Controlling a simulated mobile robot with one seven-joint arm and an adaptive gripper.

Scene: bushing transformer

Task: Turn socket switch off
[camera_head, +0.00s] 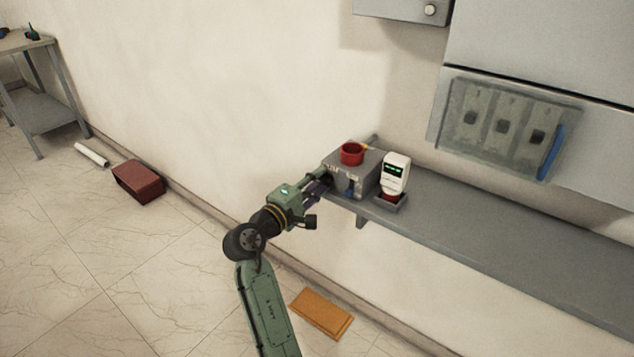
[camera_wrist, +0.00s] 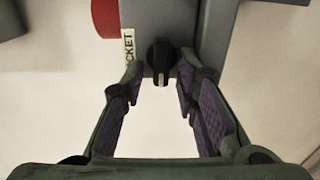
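The grey box (camera_head: 370,163) sits at the left end of the wall shelf. In the wrist view the box (camera_wrist: 195,22) shows a black rotary switch knob (camera_wrist: 160,58) with a light mark at its lower end in the picture. A white label (camera_wrist: 128,48) beside it reads "CKET", the rest cut off or hidden. My gripper (camera_head: 322,184) is at the left side of the box. In the wrist view my gripper (camera_wrist: 160,72) is open, its purple-padded fingers on either side of the knob. Whether they touch it I cannot tell. The knob is hidden in the head view.
A red round part (camera_head: 352,152) is on top of the box. A white device with a green display (camera_head: 396,172) stands to its right on the grey shelf (camera_head: 500,240). A switch panel (camera_head: 505,128) hangs above. An orange board (camera_head: 321,313) lies on the floor.

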